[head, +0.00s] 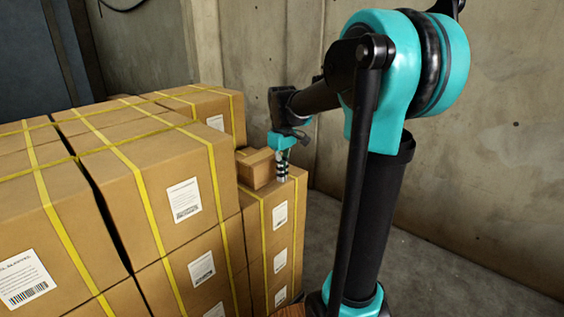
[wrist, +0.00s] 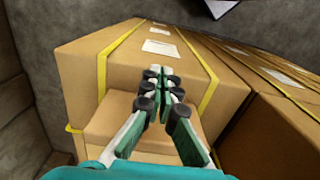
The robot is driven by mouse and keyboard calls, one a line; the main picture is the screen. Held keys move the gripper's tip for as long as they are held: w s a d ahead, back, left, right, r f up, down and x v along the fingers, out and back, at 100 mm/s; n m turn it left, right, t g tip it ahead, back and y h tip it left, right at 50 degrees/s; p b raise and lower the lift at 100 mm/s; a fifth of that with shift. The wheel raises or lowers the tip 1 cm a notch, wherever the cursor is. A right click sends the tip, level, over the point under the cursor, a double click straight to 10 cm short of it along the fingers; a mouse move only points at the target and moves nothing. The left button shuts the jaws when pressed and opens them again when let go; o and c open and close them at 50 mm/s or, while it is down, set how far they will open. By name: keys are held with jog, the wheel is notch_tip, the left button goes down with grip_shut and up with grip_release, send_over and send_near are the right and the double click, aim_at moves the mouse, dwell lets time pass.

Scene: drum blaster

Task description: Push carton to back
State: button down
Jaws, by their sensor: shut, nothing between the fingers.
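A small plain brown carton (head: 257,168) lies on top of a lower strapped stack (head: 258,225), in the gap beside the taller boxes. My gripper (head: 282,178) points down at the carton's right-hand side, close to the stack top; whether it touches the carton I cannot tell. In the wrist view the shut fingers of my gripper (wrist: 165,82) are empty. The small carton (wrist: 112,118) shows below and behind them, partly hidden by the fingers. A large box with yellow straps and a white label (wrist: 85,65) stands beyond it.
Tall strapped boxes (head: 150,180) with white labels fill the left side. Another strapped box (head: 213,105) stands behind the small carton. A concrete wall (head: 480,150) is behind and to the right. The floor (head: 425,275) on the right is clear.

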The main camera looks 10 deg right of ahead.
jog(key=shift+w+a+f, duration=0.75)
jog(key=shift+w+f, duration=0.25)
jog(key=shift+w, duration=0.05)
jog(key=shift+w+a, duration=0.45)
jog(key=shift+w, duration=0.15)
jog(key=w+a, duration=0.4)
jog(key=w, duration=0.1)
jog(key=w+a, duration=0.4)
jog(key=w, duration=0.2)
jog(key=w+a, duration=0.4)
jog(key=w, duration=0.2)
jog(key=shift+w+a, duration=0.1)
jog(key=shift+a, duration=0.15)
jog(key=shift+r, duration=0.1)
